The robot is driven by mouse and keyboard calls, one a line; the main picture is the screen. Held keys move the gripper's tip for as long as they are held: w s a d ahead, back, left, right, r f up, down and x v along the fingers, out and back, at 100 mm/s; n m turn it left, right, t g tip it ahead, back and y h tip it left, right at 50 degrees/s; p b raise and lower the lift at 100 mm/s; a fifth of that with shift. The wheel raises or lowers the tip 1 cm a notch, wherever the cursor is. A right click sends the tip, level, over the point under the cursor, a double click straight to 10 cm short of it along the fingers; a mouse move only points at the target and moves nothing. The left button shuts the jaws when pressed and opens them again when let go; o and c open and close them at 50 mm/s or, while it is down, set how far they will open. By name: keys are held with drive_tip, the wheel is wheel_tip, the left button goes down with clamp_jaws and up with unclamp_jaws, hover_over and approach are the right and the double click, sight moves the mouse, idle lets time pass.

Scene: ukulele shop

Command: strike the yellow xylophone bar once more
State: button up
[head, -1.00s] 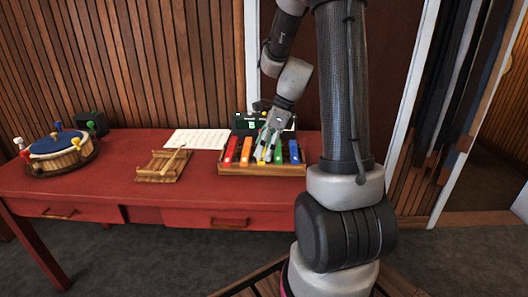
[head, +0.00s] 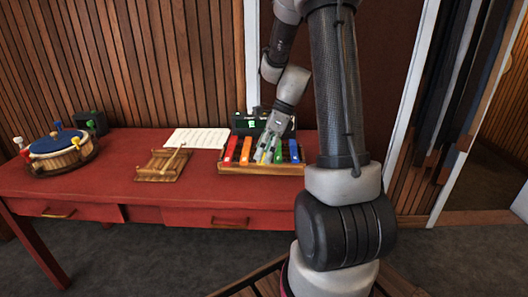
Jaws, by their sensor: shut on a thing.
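The xylophone (head: 248,172) has coloured bars in a wooden frame and sits on the red table's right part. Its yellow bar (head: 260,157) lies between the orange bar (head: 245,150) and the green bar, and is partly covered by my gripper. My gripper (head: 268,147) points down over the middle bars, shut on a thin mallet-like thing that is mostly hidden by the fingers. I cannot tell whether its tip touches the yellow bar or hangs just above it.
A wooden rack (head: 152,174) with a light stick across it stands left of the xylophone. White sheets (head: 195,138) lie behind. A black box (head: 240,122) with a green light stands behind the xylophone. A round drum with coloured pegs (head: 62,158) sits far left. Bare red tabletop (head: 118,170) lies between.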

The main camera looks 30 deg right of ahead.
wheel_tip(320, 180, up, 4)
drive_tip(key=shift+f, duration=0.1)
idle(0.9)
idle(0.6)
